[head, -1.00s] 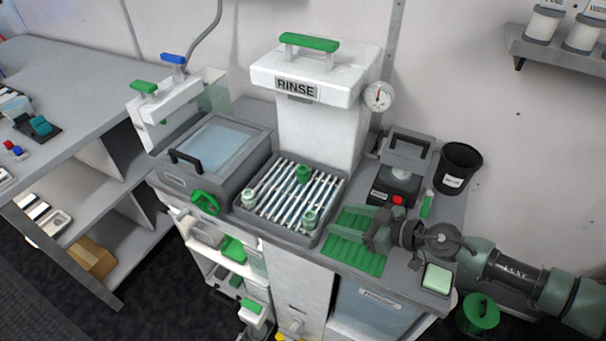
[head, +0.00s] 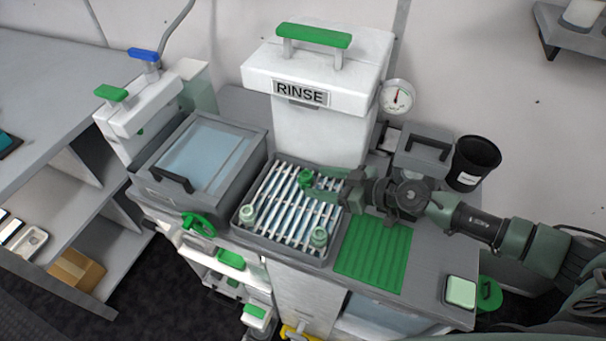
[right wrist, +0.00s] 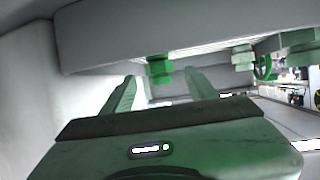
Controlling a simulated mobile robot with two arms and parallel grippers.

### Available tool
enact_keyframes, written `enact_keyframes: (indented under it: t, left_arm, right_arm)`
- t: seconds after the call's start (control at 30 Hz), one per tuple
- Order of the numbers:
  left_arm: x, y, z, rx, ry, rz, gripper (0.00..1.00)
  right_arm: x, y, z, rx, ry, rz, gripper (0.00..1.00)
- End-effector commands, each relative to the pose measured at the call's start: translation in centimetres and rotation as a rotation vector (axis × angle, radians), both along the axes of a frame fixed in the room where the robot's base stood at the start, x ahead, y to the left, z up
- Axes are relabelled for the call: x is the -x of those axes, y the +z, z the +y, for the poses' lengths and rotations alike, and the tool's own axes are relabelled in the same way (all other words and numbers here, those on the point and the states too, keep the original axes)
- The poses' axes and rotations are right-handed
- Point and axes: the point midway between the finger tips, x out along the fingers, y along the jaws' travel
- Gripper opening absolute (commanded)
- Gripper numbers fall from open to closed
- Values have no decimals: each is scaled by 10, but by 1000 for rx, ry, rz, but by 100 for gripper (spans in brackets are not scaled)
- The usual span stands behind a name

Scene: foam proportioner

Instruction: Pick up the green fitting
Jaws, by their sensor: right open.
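The green fitting (head: 305,177) stands on the slatted rack of the rinse station, towards its back. It is a darker green than two pale green fittings, one at the rack's left (head: 247,215) and one at its front right (head: 319,237). My right gripper (head: 322,184) reaches in from the right, low over the rack, with its fingertips close to the green fitting. In the right wrist view the fingers are apart, and the green fitting (right wrist: 159,69) shows between and just beyond their tips. Whether they touch it is unclear. My left gripper is not in view.
The white RINSE housing (head: 320,130) stands right behind the rack (head: 275,253). A lidded basin (head: 205,155) is at its left. A green ribbed mat (head: 375,250) lies clear at the right. A black cup (head: 472,163) and a pale green block (head: 461,292) are farther right.

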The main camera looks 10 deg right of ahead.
Motion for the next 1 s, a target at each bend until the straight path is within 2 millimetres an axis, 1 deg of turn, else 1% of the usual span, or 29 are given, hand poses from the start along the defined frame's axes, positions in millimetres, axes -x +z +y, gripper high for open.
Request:
enact_keyframes:
  t: [0.03, 0.1, 0.2, 0.27, 0.4, 0.57, 0.67, 0.7, 0.77, 0.8, 0.87, 0.9, 1.0]
  left_arm:
    - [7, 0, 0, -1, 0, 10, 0]
    - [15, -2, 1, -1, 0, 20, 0]
    - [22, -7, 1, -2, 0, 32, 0]
    - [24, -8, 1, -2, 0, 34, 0]
    - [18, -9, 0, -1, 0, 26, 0]
    - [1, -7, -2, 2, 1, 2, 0]
    - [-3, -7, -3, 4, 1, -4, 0]
    - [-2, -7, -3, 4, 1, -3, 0]
    - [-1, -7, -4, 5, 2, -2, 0]
    - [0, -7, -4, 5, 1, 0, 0]
    - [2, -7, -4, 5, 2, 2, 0]
    - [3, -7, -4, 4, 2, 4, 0]
    - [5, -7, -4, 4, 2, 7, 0]
  right_arm:
    - [-5, -2, 5, -1, 0, -1, 59]
    - [-10, -6, 9, -1, -1, -2, 59]
    - [-20, -14, 20, -2, 0, -2, 59]
    - [-26, -18, 25, -1, 0, -1, 59]
    - [-35, -23, 34, 0, 0, -1, 59]
    - [-36, -24, 36, 1, 0, -1, 59]
    - [-36, -24, 36, 1, 0, -1, 59]
    - [-36, -24, 36, 1, 0, -1, 47]
    - [-36, -24, 36, 1, 0, -1, 31]
    - [-36, -24, 36, 1, 0, -1, 20]
    - [-36, -24, 36, 1, 0, -1, 3]
    - [-36, -24, 36, 1, 0, -1, 0]
    - [-36, -24, 36, 0, 0, 0, 0]
